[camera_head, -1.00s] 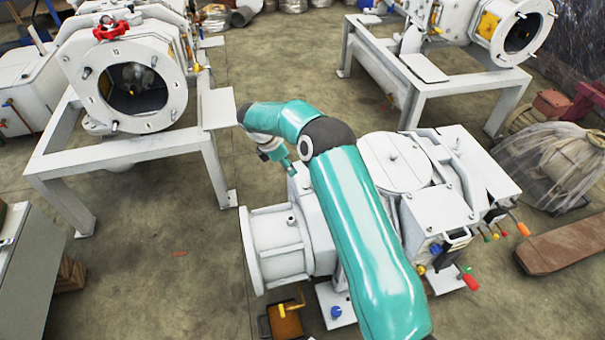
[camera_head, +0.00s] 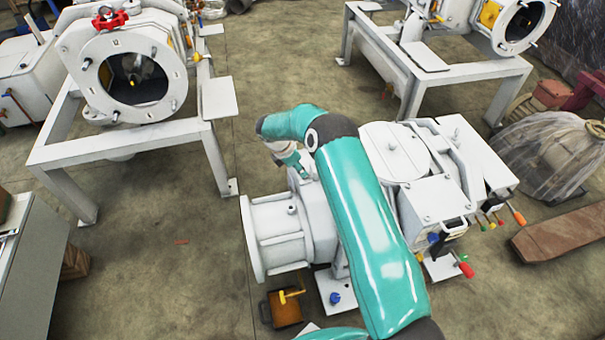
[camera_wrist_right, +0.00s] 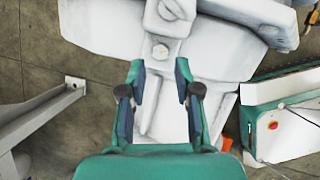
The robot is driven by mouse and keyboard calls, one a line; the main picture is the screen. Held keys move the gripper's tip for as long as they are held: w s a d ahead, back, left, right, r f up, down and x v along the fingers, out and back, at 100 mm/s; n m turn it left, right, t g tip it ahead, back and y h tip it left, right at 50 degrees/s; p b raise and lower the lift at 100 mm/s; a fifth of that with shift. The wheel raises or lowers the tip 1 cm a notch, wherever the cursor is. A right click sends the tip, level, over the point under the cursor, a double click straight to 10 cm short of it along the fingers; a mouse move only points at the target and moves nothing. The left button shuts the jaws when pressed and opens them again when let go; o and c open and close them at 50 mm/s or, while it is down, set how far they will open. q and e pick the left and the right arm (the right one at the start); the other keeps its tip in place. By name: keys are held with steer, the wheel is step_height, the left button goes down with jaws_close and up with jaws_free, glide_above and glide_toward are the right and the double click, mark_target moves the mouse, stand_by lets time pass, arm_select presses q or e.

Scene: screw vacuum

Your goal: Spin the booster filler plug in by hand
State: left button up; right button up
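The white pump with its flanged cylinder (camera_head: 277,236) stands in the middle of the head view, partly hidden behind my right arm. My right gripper (camera_head: 303,173) hangs low over the pump's top, just behind the cylinder, and is small there. In the right wrist view its two fingers (camera_wrist_right: 160,78) are apart with nothing clearly held between them. A larger rounded fitting (camera_wrist_right: 170,10) lies at the top edge. I cannot tell which one is the filler plug. My left gripper is not visible.
A yellow-handled brown box (camera_head: 284,310) sits on the floor by the cylinder. White frames carrying other machines stand at the back left (camera_head: 130,146) and back right (camera_head: 445,85). A plastic-wrapped item (camera_head: 545,155) is at right. Floor left of the pump is open.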

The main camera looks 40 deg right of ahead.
steer(key=shift+x, duration=1.8)
jaws_close()
steer(key=m+b, duration=0.2)
steer(key=b, duration=0.1)
steer(key=shift+w+d+f+g, duration=0.1)
steer(key=shift+w+f+g, duration=0.1)
steer(key=shift+g, duration=0.2)
steer(key=m+b, duration=0.2)
steer(key=shift+r+m+g+y, duration=0.1)
steer(key=shift+m+g+y, duration=0.2)
steer(key=shift+m+g, duration=0.1)
steer(key=shift+r+m+b, duration=0.1)
steer(key=shift+m+b, duration=0.4)
steer(key=shift+b, duration=0.1)
